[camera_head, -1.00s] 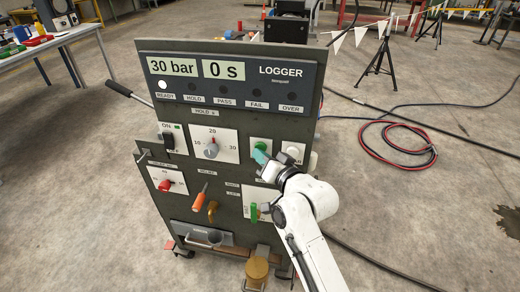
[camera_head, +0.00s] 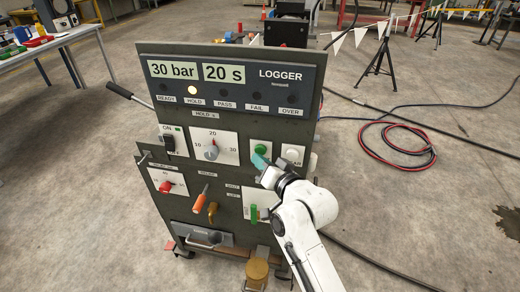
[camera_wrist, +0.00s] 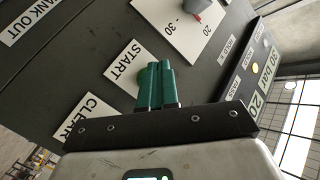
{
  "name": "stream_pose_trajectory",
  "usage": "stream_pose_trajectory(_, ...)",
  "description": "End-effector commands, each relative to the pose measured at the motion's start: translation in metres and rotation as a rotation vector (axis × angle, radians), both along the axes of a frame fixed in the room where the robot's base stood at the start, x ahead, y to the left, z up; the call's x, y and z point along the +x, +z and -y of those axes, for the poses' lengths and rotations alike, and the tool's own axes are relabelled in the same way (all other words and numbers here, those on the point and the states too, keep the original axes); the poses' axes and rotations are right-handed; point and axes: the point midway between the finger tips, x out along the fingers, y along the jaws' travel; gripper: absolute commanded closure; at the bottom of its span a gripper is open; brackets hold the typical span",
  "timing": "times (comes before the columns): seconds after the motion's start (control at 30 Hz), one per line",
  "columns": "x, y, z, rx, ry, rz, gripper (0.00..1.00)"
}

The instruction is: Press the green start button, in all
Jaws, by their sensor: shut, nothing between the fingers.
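The green start button (camera_head: 260,148) sits on a white plate at the right of the dark panel, left of a white button (camera_head: 292,154). My gripper (camera_head: 259,161) is just below the green button, its teal fingertips shut together and empty. The button's face shows clear above the fingertips, which look apart from it. The display (camera_head: 224,72) reads 20 s, and the HOLD lamp (camera_head: 193,90) glows yellow.
The panel also carries a hold-time dial (camera_head: 211,150), a red knob (camera_head: 166,186), an orange handle (camera_head: 200,203) and a green lever (camera_head: 254,214) below my gripper. Hoses (camera_head: 405,145) lie on the floor at the right. The floor around is mostly open.

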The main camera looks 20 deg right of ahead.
Motion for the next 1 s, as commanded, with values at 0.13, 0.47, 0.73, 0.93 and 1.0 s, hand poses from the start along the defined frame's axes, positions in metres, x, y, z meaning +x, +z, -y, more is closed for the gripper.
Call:
stream_pose_trajectory(0.13, -0.003, 0.001, -0.002, 0.0, -0.001, 0.001, 1.0)
stream_pose_trajectory(0.47, -0.006, 0.001, -0.005, -0.001, 0.0, 0.0, 1.0)
stream_pose_trajectory(0.73, -0.026, 0.002, -0.019, -0.001, 0.001, -0.001, 1.0)
stream_pose_trajectory(0.93, -0.039, 0.001, -0.029, -0.002, 0.001, -0.001, 1.0)
stream_pose_trajectory(1.0, -0.042, 0.001, -0.031, -0.001, 0.001, -0.001, 1.0)
